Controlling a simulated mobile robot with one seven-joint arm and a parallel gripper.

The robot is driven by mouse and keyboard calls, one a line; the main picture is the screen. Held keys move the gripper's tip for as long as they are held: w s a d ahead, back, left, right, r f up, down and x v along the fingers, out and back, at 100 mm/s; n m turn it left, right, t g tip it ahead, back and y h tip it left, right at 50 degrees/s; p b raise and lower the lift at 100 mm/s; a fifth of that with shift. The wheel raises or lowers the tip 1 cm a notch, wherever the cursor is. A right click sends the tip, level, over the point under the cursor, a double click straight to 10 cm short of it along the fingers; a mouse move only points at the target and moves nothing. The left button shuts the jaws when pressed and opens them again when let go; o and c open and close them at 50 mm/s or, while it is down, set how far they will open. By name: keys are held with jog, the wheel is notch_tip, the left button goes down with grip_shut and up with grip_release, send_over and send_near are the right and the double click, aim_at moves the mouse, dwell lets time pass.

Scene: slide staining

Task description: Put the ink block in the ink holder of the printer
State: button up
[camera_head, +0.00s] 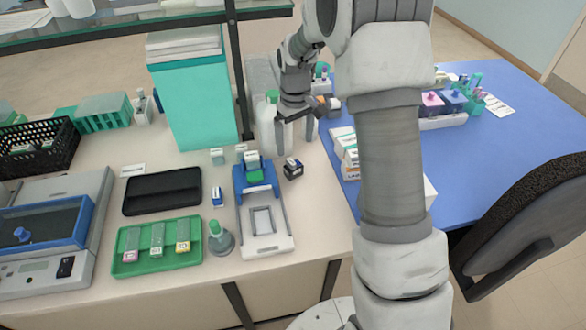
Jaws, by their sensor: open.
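A blue and white device (265,222), which looks like the printer, stands at the front of the pale bench. A green block (253,168) sits at its blue back end; I cannot tell if this is part of the ink holder. A small dark block with a pale face (293,169), possibly the ink block, lies on the bench just right of the device. A small blue and white block (217,197) lies to its left. My gripper (295,128) is open, behind and above the dark block, near a white bottle (271,122). Its fingertips are hard to make out.
A green tray (128,266) with several slides, a black flat case (162,191) and a grey-green bottle (219,238) stand left of the device. White boxes (346,150) are at the right by the blue table (490,155). A teal box (193,105) stands behind.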

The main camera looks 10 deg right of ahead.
aim_at(294, 163)
notch_tip(294, 163, down, 8)
jog(key=shift+s+a+f, duration=0.15)
jog(key=shift+f, duration=0.05)
grip_shut()
dwell(0.7)
jog(key=shift+r, duration=0.1)
